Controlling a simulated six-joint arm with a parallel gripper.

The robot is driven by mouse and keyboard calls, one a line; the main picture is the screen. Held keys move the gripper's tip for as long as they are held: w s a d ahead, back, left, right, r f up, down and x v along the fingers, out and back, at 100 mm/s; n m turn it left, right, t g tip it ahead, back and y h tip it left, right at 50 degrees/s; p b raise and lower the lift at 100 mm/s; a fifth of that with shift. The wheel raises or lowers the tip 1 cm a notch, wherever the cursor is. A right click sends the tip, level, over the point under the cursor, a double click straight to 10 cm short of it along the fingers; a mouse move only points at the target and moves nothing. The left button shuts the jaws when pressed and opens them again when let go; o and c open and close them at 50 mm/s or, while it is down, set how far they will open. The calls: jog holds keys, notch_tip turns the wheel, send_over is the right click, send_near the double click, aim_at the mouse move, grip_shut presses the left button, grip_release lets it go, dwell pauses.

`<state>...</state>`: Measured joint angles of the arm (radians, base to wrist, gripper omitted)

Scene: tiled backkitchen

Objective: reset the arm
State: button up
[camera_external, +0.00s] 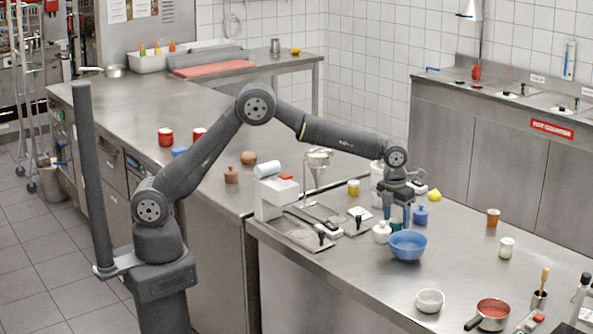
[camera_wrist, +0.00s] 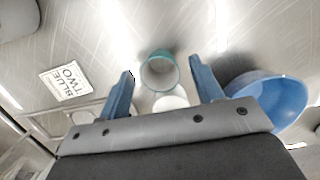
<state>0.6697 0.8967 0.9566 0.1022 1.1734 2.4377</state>
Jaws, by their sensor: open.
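My gripper (camera_external: 397,217) is above the steel counter, pointing down, near the blue bowl (camera_external: 408,245). In the wrist view my gripper (camera_wrist: 158,78) has its two blue fingers spread apart with nothing held between them. A teal-rimmed cup (camera_wrist: 159,72) stands on the counter beyond and between the fingertips. The blue bowl also shows in the wrist view (camera_wrist: 268,95), just right of the right finger. A white lidded jar (camera_external: 382,232) stands left of the bowl, and a blue jar (camera_external: 420,215) stands to the right of my gripper.
A white bowl (camera_external: 430,300) and a red-filled saucepan (camera_external: 492,314) are at the front right. An orange cup (camera_external: 493,217) and a pale jar (camera_external: 506,247) stand farther right. A metal funnel stand (camera_external: 318,170) is left of my gripper. The counter between the bowl and orange cup is clear.

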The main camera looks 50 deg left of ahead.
jog(key=shift+r, duration=0.4)
jog(key=shift+f, duration=0.1)
